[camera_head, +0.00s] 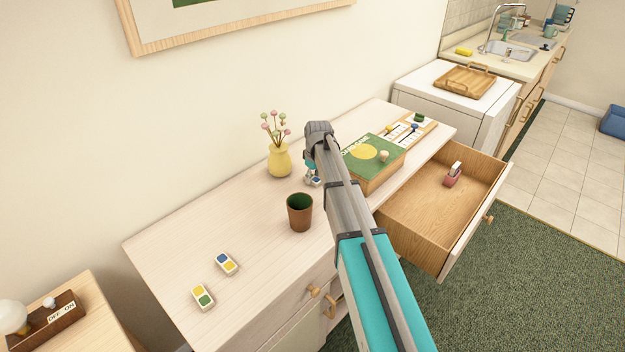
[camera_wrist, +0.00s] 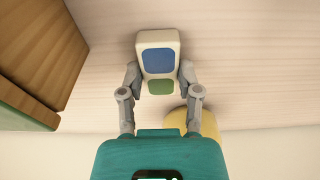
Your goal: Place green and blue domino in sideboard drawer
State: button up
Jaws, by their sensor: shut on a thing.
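My gripper (camera_wrist: 158,88) is shut on a domino (camera_wrist: 158,60) with a blue half and a green half, seen in the wrist view. In the head view that domino (camera_head: 316,182) shows only partly beside my arm, at the sideboard top between the yellow vase and the green game box. The sideboard drawer (camera_head: 400,231) is pulled open at the right, with a small reddish-pink and white object (camera_head: 453,175) inside. A yellow and green domino (camera_head: 203,297) and a blue and yellow domino (camera_head: 227,263) lie at the left front of the sideboard top (camera_head: 165,250).
A brown cup (camera_head: 300,212) stands near my arm. The yellow vase (camera_head: 280,160) with flowers is behind it. The green game box (camera_head: 372,155) and a tray of playing pieces (camera_head: 412,128) sit toward the right. The drawer floor is mostly clear.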

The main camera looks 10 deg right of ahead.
jog(key=shift+r, duration=0.15)
notch_tip(320, 180, up, 3)
jog(key=p, duration=0.3)
jog(key=s+r+p, duration=0.9)
jog(key=s+p, duration=0.1)
jog(key=s, duration=0.4)
jog(key=shift+a+r, duration=0.35)
dwell(0.5)
